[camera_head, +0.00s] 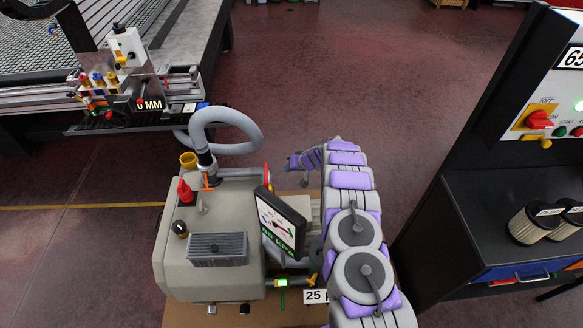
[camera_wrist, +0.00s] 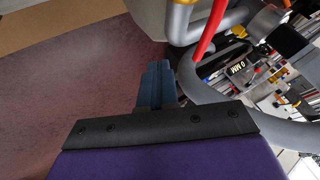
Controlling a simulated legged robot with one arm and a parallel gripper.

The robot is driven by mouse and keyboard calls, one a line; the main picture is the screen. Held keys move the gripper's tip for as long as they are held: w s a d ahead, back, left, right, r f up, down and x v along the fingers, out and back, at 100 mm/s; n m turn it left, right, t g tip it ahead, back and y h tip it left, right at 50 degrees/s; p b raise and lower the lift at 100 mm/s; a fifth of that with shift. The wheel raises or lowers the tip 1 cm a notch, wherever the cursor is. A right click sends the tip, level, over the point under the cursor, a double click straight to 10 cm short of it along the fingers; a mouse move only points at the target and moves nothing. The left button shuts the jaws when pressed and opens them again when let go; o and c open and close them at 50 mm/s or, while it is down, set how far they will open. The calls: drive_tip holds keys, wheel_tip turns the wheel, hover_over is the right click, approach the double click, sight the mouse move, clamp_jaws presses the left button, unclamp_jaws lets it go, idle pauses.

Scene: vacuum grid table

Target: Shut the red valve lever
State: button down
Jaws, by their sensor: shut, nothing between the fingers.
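The red lever (camera_wrist: 208,32) shows in the wrist view as a long slanted bar at the top, beside grey piping. In the head view, a thin red part (camera_head: 267,173) stands up behind the tilted gauge display (camera_head: 280,220); it looks like the same lever, mostly hidden. My gripper (camera_head: 297,162) reaches out beyond the pump, to the right of that red part and apart from it. In the wrist view my gripper (camera_wrist: 157,78) is shut and empty, with the lever above and to the right of its tips. I cannot tell the exact gap.
The beige pump (camera_head: 170,245) carries a grey hose (camera_head: 235,115), a red fitting (camera_head: 184,191) and an orange handle (camera_head: 209,183). A dark control cabinet (camera_head: 455,190) stands at right. The grid table (camera_head: 190,60) is at back left. Open floor lies behind my arm.

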sight(266, 174)
drive_tip(key=w+a+f+b, duration=0.1)
drive_tip(key=a+f, duration=0.1)
drive_tip(key=a, duration=0.4)
drive_tip(key=shift+w+a+b, duration=0.15)
drive_tip(key=shift+w+b, duration=0.1)
drive_tip(key=shift+b, duration=0.05)
drive_tip(key=shift+f, duration=0.1)
drive_tip(key=shift+a, duration=0.35)
drive_tip(key=shift+w, duration=0.1)
